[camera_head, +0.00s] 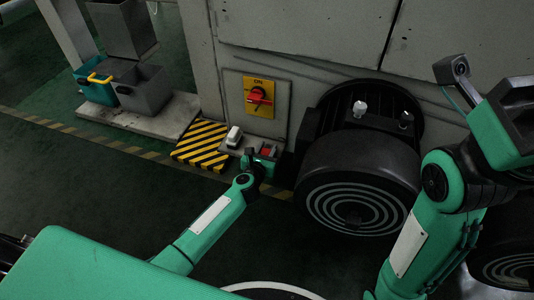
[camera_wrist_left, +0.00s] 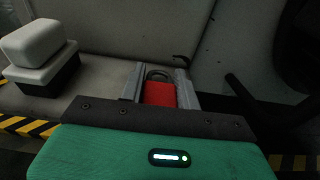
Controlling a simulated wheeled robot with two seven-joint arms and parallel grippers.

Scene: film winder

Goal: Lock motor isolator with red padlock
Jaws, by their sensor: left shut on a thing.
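The motor isolator is a yellow plate (camera_head: 259,108) with a red rotary handle (camera_head: 257,95), set on a grey panel of the machine; "ON" is marked above the handle. My left gripper (camera_head: 263,157) is below the isolator, low in front of the machine. It is shut on the red padlock (camera_wrist_left: 160,94), which also shows in the head view (camera_head: 266,152). The padlock's grey shackle (camera_wrist_left: 159,74) points away from the gripper, toward the grey surface beyond. My right arm stands raised at the right; its finger opening cannot be made out.
A white-topped box with a black base (camera_wrist_left: 40,58) sits left of the gripper on a grey ledge. A black motor (camera_head: 357,175) stands close to the right. A yellow-black striped plate (camera_head: 201,146) lies left; grey bins (camera_head: 143,88) stand farther left.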

